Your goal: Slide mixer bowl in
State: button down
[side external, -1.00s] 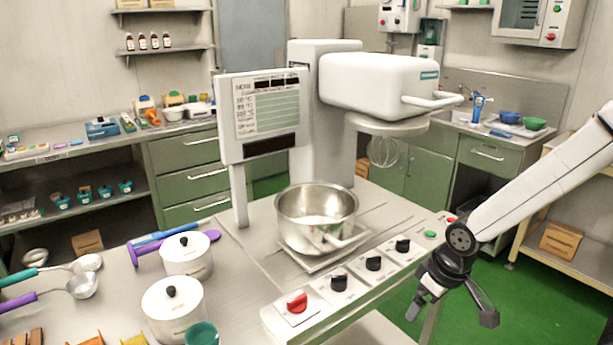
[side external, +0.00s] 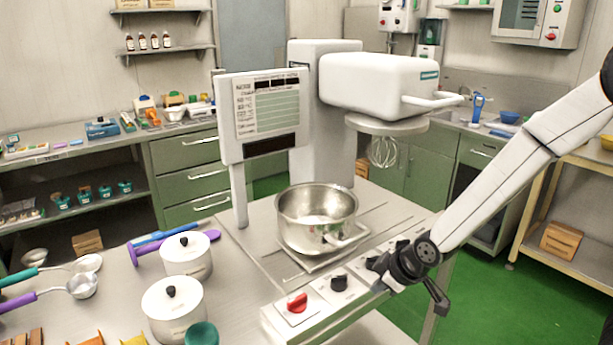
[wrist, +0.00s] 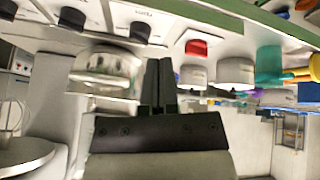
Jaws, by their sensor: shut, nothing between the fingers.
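The steel mixer bowl (side external: 317,205) sits upright on a sliding plate (side external: 300,268) on the table, its handle (side external: 345,240) facing front right. It stands in front of and left of the mixer head (side external: 378,82), not under the whisk (side external: 383,150). In the wrist view the bowl (wrist: 106,68) shows left of my fingers. My gripper (side external: 382,268) is shut and empty, close to the black knobs at the front right of the bowl. It also shows in the wrist view (wrist: 159,88). I cannot tell whether it touches a knob.
A knob panel with a red knob (side external: 297,302) and a black knob (side external: 339,282) runs along the table's front edge. A display panel (side external: 263,115) rises behind the bowl.

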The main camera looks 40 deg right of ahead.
aim_at(322, 229)
jog(key=w+a+n+t, duration=0.1)
jog(key=w+n+t, duration=0.1)
jog(key=w+n, duration=0.1)
jog(key=w+a+f+n+t, duration=0.1)
jog(key=w+a+n+t, duration=0.1)
jog(key=w, duration=0.3)
jog(key=w+a+f+n+t, duration=0.1)
jog(key=w+n+t, duration=0.3)
jog(key=shift+a+f+n, duration=0.25)
jog(key=shift+a+n, duration=0.05)
jog(key=shift+a, duration=0.1)
jog(key=shift+w+a+f+n+t, duration=0.2)
jog(key=shift+w+a+n+t, duration=0.2)
jog(key=shift+n+t, duration=0.45)
jog(key=shift+a+f+n+t, duration=0.1)
jog(key=shift+a+n+t, duration=0.3)
jog(key=shift+n+t, duration=0.6)
jog(key=shift+w, duration=0.2)
jog(key=w+d, duration=0.3)
jog(key=w, duration=0.7)
jog(key=shift+w+d, duration=0.35)
jog(key=shift+w, duration=0.05)
